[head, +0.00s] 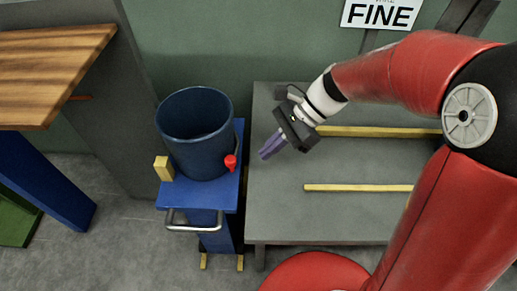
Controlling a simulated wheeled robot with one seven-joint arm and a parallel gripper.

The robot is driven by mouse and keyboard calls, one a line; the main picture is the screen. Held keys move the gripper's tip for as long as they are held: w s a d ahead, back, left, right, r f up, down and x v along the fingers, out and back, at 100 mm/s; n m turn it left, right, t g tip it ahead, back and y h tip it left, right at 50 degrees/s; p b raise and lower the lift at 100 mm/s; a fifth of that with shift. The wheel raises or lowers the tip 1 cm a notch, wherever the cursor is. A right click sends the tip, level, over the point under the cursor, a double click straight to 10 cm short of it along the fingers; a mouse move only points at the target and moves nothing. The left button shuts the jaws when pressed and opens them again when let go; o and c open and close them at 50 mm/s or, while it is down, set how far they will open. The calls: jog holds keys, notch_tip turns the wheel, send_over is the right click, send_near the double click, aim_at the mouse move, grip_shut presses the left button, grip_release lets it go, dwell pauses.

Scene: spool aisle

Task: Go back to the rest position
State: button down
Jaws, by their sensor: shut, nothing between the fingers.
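My gripper (271,149) is at the end of my red arm, above the left part of a grey table. Its purple-grey fingers point down and left, close together and with nothing seen between them. It is apart from the dark blue bin on its left. The rest position itself is not marked in the view.
A dark blue open bin (195,150) stands on a blue stand (202,193) with a yellow block (163,168) and a red knob (230,162). The grey table (275,215) carries two yellow strips (355,188). A wooden tabletop (50,65) is at left. A "FINE" sign (382,14) hangs behind.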

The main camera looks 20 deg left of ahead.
jog(key=v, duration=0.8)
jog(key=shift+s+d+r, duration=0.25)
jog(key=shift+d+r, duration=0.1)
jog(key=shift+d, duration=0.15)
